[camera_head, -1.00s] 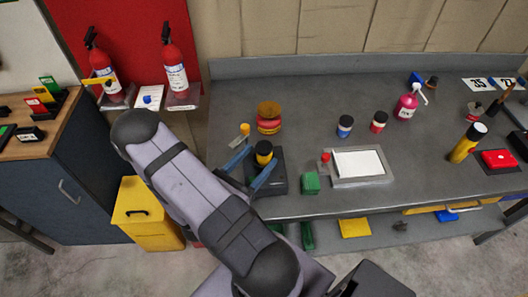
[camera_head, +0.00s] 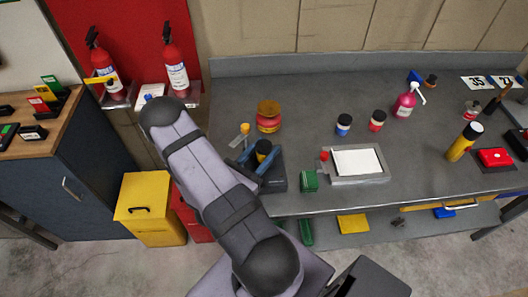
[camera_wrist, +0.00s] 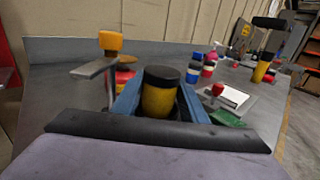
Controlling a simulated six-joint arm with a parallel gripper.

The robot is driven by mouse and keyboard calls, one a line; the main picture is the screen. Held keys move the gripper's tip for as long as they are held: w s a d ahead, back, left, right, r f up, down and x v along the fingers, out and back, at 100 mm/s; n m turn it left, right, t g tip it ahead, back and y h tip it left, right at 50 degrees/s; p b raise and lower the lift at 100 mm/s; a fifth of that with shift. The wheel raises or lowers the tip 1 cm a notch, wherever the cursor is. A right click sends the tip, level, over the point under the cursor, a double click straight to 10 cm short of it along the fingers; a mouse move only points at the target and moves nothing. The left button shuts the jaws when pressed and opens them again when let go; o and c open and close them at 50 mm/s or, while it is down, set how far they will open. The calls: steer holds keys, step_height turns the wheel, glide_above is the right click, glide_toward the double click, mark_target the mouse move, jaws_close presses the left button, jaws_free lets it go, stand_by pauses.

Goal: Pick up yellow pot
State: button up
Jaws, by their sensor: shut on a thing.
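The yellow pot (camera_head: 262,157) has a black lid and is upright between the blue fingers of my gripper (camera_head: 261,160). In the wrist view, the pot (camera_wrist: 158,98) stands in the middle, with a finger of my gripper (camera_wrist: 158,104) on each side, shut on it. Its lower part is hidden by my gripper. I cannot tell whether its base touches the grey workbench (camera_head: 310,110).
A yellow-topped pillar (camera_head: 244,130) and a red-and-amber jar (camera_head: 268,117) are close by. A green block (camera_head: 309,181) and a white-topped tray (camera_head: 358,163) are to the right. Blue (camera_head: 344,124) and red (camera_head: 377,121) pots stand farther back.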

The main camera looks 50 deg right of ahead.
mark_target(264, 145)
steer(key=shift+r, duration=0.15)
steer(key=shift+r+b, duration=0.55)
steer(key=shift+r, duration=4.35)
steer(key=shift+w, duration=0.1)
